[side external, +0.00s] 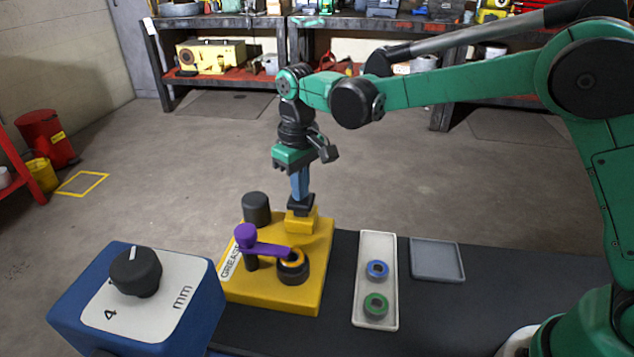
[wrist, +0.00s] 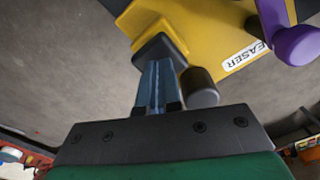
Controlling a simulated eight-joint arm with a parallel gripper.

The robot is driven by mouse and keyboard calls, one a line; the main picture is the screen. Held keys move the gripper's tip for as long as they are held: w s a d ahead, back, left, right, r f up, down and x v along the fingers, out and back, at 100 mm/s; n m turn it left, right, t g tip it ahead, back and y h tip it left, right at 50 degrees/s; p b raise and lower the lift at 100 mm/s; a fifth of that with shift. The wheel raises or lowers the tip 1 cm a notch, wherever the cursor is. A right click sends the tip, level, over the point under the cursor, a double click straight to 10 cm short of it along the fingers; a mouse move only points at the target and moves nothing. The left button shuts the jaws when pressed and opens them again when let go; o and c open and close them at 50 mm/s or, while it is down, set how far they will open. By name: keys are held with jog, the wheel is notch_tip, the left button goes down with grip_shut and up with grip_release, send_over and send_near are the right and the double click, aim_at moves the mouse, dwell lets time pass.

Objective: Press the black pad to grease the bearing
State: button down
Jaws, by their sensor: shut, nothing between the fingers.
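The yellow greaser (side external: 312,291) stands at the table's left part, with a "GREASER" label. Its black pad (side external: 300,206) sits on a yellow block at the back; it also shows in the wrist view (wrist: 157,47). My gripper (side external: 300,197) points down with its blue fingers shut and empty. The fingertips are right at the top of the pad and look to touch it; I cannot tell whether the pad is pushed down. A bearing with an orange ring (side external: 290,258) sits on the greaser's black seat, under the end of the purple lever (side external: 262,247).
A black cylinder (side external: 256,208) stands on the greaser close left of my gripper. A white tray (side external: 362,247) holds a blue ring (side external: 377,269) and a green ring (side external: 376,305). An empty grey tray (side external: 437,260) lies right. A blue box with a black dial (side external: 136,270) stands front left.

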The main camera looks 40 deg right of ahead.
jog(key=shift+r, duration=2)
notch_tip(320, 180, up, 6)
jog(key=s+d+f+m+t, duration=0.1)
jog(key=s+d+f+t, duration=0.1)
jog(key=s, duration=0.5)
jog(key=s+d+f+m+t, duration=0.2)
jog(key=s+d+f+t, duration=0.1)
jog(key=s+d+t, duration=0.2)
jog(key=shift+s+d, duration=1.15)
jog(key=shift+s, duration=0.1)
